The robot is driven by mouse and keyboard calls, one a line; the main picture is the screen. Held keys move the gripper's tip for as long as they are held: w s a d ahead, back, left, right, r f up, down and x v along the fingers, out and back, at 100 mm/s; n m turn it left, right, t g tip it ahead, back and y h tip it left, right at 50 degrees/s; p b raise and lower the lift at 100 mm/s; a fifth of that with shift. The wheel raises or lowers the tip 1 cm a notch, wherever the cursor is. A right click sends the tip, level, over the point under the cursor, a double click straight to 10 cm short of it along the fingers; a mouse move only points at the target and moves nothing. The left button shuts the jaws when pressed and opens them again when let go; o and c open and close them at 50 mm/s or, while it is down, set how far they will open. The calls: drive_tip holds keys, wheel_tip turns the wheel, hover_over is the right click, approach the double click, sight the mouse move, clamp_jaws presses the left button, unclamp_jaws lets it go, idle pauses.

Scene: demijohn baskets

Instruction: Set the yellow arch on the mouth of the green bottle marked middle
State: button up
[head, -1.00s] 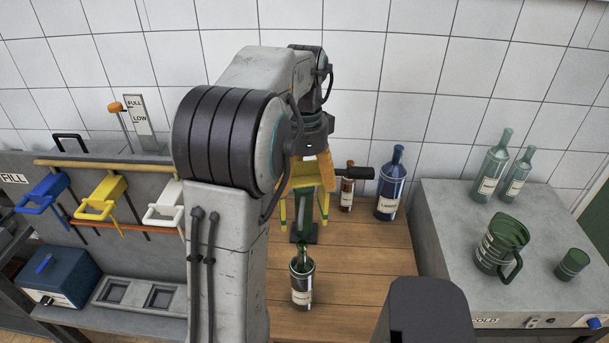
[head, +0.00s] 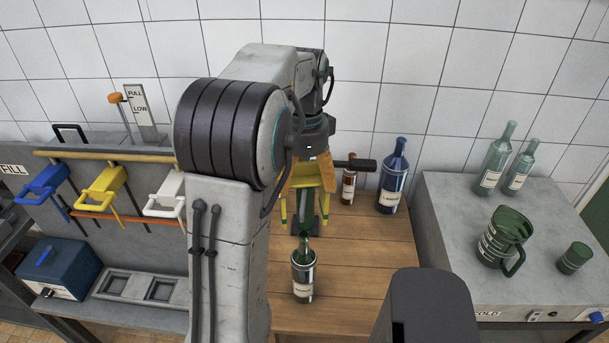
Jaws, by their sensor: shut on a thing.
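A green bottle (head: 303,278) with a pale label stands upright on the wooden table. Its label is too small to read, so I cannot tell whether it is marked middle. My gripper points down and is shut on the arch, slightly behind the green bottle's neck in the picture. I cannot tell the height gap between the arch and the bottle mouth.
A blue bottle (head: 393,182) and a brown bottle (head: 348,187) stand behind on the right. A grey counter (head: 450,205) holds a green jug (head: 503,240), a green cup (head: 574,258) and pale green bottles (head: 495,165). Coloured-handled tools hang on the left panel.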

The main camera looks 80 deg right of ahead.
drive_tip(key=shift+f+b, duration=0.85)
drive_tip(key=shift+f, duration=1.3)
drive_tip(key=shift+p, duration=0.7)
idle(0.5)
